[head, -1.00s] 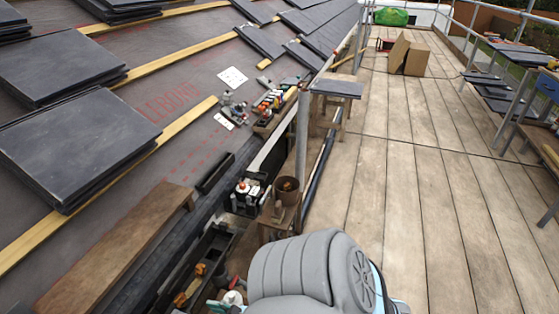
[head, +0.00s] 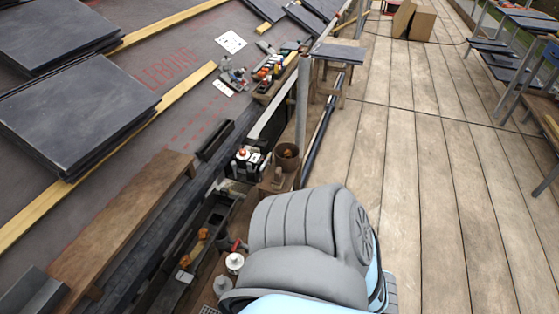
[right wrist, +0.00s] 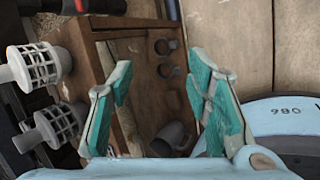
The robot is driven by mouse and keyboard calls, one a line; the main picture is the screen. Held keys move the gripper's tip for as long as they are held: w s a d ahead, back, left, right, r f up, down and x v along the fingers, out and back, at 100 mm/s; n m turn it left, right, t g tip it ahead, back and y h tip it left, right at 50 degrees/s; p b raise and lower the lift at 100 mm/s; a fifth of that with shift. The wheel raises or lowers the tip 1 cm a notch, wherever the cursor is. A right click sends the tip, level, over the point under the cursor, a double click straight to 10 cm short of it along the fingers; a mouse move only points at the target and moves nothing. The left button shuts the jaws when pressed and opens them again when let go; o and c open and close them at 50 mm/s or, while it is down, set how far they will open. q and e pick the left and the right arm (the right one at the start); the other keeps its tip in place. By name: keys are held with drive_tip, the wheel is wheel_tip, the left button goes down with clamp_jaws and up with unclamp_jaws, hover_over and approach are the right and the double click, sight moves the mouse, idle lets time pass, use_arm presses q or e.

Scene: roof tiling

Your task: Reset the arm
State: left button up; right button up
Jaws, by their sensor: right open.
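My right gripper (right wrist: 160,78) has teal fingers set wide apart in the right wrist view. Nothing is between its fingertips. Behind and beyond the fingers are a wooden box or stand (right wrist: 95,50) and a grey mug-like cup (right wrist: 172,137). In the head view, part of my grey arm covers the bottom middle; no gripper fingers show there. My left gripper is in neither view.
White caged fittings (right wrist: 58,124) stand left of the right gripper. In the head view, a brown pot (head: 287,157), a long dark trough (head: 200,240) and a small slate-topped stand (head: 338,53) lie near the arm. The plank walkway (head: 420,180) at right is mostly clear.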

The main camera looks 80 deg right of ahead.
idle(0.6)
drive_tip(key=s+a+f+m+g+y, duration=0.25)
drive_tip(key=s+a+f+m, duration=0.2)
drive_tip(key=s+m, duration=0.4)
drive_tip(key=w+a+f+m+g, duration=0.1)
drive_tip(key=w+a+f+m, duration=0.15)
drive_tip(key=a+m, duration=0.2)
use_arm(q)
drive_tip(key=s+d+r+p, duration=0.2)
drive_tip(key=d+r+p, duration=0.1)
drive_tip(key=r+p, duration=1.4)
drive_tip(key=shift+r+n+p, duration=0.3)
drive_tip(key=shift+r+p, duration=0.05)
drive_tip(key=shift+p, duration=0.35)
use_arm(e)
wheel_tip(320, 180, up, 18)
drive_tip(key=a, duration=0.2)
drive_tip(key=shift+a+f+y, duration=0.2)
drive_tip(key=shift+a+y, duration=0.05)
drive_tip(key=shift+y, duration=0.1)
